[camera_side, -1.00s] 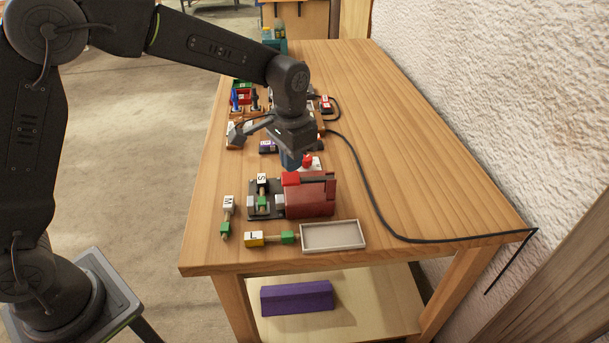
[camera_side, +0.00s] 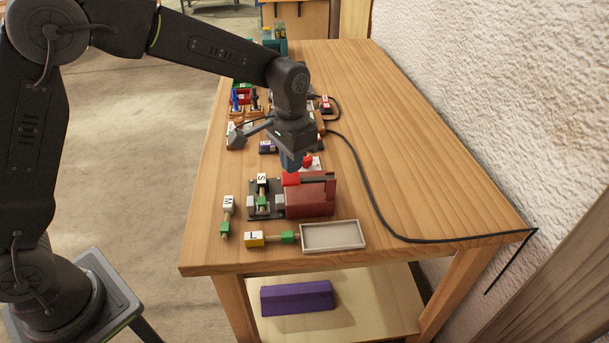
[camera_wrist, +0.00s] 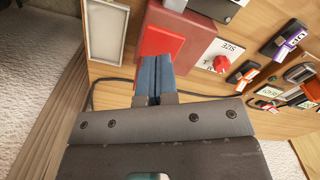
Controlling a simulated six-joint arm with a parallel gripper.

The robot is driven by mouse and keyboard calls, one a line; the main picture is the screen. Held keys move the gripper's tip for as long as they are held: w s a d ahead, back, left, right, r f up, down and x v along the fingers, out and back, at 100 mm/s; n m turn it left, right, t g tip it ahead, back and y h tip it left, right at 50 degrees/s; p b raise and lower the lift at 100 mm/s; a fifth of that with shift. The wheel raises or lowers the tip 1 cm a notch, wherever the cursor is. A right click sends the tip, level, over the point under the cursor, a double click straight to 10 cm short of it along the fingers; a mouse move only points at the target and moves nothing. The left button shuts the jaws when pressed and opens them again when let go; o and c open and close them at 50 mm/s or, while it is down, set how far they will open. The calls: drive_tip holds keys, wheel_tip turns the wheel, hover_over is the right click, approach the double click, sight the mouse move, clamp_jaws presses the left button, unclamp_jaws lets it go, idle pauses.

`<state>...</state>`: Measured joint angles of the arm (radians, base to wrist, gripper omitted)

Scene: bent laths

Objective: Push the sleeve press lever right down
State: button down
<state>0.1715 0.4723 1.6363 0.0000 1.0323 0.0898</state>
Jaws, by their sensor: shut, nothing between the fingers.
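The sleeve press is a dark red block (camera_side: 312,200) on a black base near the front of the bench. Its bright red lever pad (camera_side: 290,180) sits on the top left; it also shows in the wrist view (camera_wrist: 158,42). My gripper (camera_side: 291,168) is shut and empty, its blue fingers pointing down at the far edge of the lever. In the wrist view the fingertips (camera_wrist: 155,60) overlap the lever's edge; I cannot tell whether they touch it. A sleeved piece marked S (camera_side: 262,180) lies in the press's left part.
Pieces marked M (camera_side: 228,204) and L (camera_side: 254,239) lie left and in front, beside a pale empty tray (camera_side: 333,247). A red knob (camera_wrist: 221,64) on a white plate stands just behind the press. A black cable crosses the right side, which is otherwise clear.

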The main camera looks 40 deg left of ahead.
sight(292, 177)
drive_tip(key=shift+f, duration=2.45)
drive_tip(key=shift+r, duration=4.65)
drive_tip(key=shift+s+a+r, duration=0.1)
drive_tip(key=shift+s+r, duration=0.15)
drive_tip(key=shift+r, duration=0.05)
drive_tip(key=s+a+r+n+t, duration=0.1)
drive_tip(key=s+a+r+t, duration=0.1)
drive_tip(key=s, duration=0.6)
drive_tip(key=s+a+r+n+t, duration=0.1)
drive_tip(key=s+a+r, duration=0.1)
drive_tip(key=s, duration=0.5)
drive_tip(key=s+a+r+n+t, duration=0.1)
drive_tip(key=s+a+r+t, duration=0.1)
drive_tip(key=s, duration=0.6)
drive_tip(key=shift+s+a+t, duration=0.3)
drive_tip(key=shift+s+a, duration=0.05)
drive_tip(key=shift+a, duration=0.45)
